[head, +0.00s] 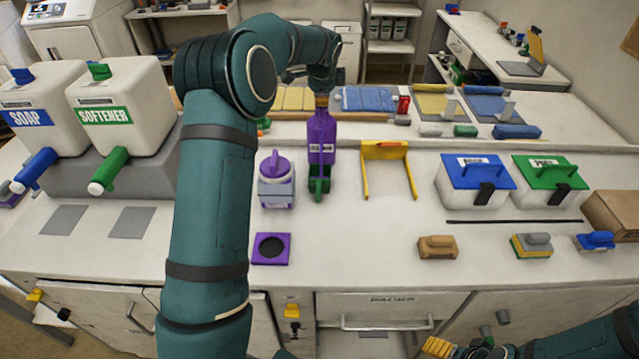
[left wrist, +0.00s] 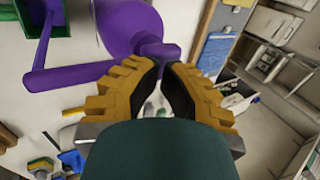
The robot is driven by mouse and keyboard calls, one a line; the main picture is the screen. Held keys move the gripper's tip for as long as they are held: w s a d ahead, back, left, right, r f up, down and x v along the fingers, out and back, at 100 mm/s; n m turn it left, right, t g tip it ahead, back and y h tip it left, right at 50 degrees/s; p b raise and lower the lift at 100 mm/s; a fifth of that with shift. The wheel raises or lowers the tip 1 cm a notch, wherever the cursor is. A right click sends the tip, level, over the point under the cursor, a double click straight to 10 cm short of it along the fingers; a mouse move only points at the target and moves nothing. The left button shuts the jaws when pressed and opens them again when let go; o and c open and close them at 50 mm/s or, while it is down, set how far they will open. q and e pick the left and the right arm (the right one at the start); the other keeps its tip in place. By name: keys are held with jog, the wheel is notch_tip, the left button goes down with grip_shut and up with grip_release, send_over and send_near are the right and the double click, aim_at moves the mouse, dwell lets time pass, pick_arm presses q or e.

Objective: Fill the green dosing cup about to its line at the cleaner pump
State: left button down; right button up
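The purple cleaner pump bottle (head: 321,135) stands upright mid-counter. Its purple spout (left wrist: 70,76) reaches out over the green dosing cup (left wrist: 42,22). The cup (head: 320,186) sits at the bottle's front; its line and fill level cannot be made out. My left gripper (left wrist: 162,64) is at the pump's top, yellow fingertips drawn together against or just above the purple pump head; contact is unclear. My right gripper (head: 462,346) is low at the bottom edge, away from the bottle, partly cut off.
A purple-lidded white tub (head: 276,190) stands left of the bottle, with a purple square pad (head: 271,249) in front. A yellow frame (head: 388,168) stands right. Blue-lidded (head: 474,185) and green-lidded (head: 549,182) boxes are farther right. Brushes lie before them. The front middle counter is clear.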

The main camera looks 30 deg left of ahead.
pick_arm(q)
jog(key=shift+p, duration=1.1)
dwell(2.6)
jog(key=shift+r+p, duration=0.6)
jog(key=shift+r, duration=0.05)
dwell(0.3)
notch_tip(320, 180, up, 7)
jog(key=p, duration=0.6)
dwell(0.3)
